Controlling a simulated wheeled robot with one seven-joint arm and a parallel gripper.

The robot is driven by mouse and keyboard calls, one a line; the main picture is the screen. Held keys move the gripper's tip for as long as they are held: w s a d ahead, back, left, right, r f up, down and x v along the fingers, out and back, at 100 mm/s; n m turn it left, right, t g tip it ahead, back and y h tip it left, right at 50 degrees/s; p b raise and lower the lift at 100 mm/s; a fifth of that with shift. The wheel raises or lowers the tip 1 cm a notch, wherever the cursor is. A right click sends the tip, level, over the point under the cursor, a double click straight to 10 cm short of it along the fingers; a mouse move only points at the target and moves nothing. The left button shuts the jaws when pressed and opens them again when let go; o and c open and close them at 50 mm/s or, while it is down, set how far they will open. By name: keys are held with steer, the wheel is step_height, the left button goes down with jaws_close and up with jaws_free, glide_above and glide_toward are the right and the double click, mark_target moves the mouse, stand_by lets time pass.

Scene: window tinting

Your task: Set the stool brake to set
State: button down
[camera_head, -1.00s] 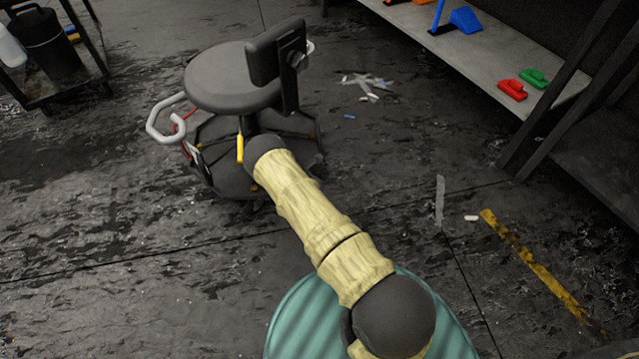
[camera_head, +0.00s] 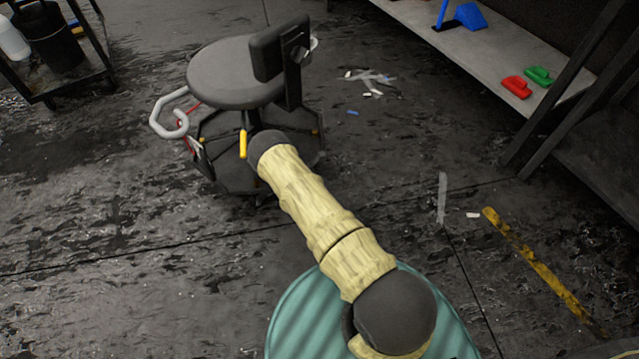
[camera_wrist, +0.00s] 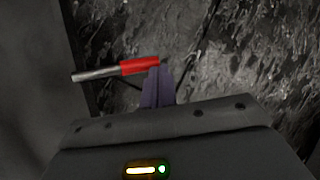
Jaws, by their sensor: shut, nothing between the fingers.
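The stool (camera_head: 232,78) stands ahead on the floor, with a dark round seat, a backrest and a dark base. A yellow-tipped lever (camera_head: 243,144) hangs under the seat. A pale looped handle (camera_head: 160,112) sticks out at its left, with a bit of red beside it. In the wrist view a metal rod with a red grip (camera_wrist: 138,67), perhaps the brake lever, lies just beyond my gripper (camera_wrist: 159,70). The shut purple fingers overlap the red end; I cannot tell if they touch it. In the head view my forearm reaches to the stool base and my gripper is hidden.
A green round drum top (camera_head: 300,325) is beneath my arm. A shelf (camera_head: 470,62) with red, green and blue tools is at upper right. A cart (camera_head: 85,75) with a dark bucket is at upper left. Scraps (camera_head: 370,80) lie behind the stool. The left floor is open.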

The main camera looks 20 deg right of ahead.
steer(key=s+a+r+p, duration=0.3)
steer(key=s+r+p, duration=0.4)
steer(key=r, duration=0.4)
steer(key=shift+p, duration=0.4)
steer(key=shift+a, duration=0.1)
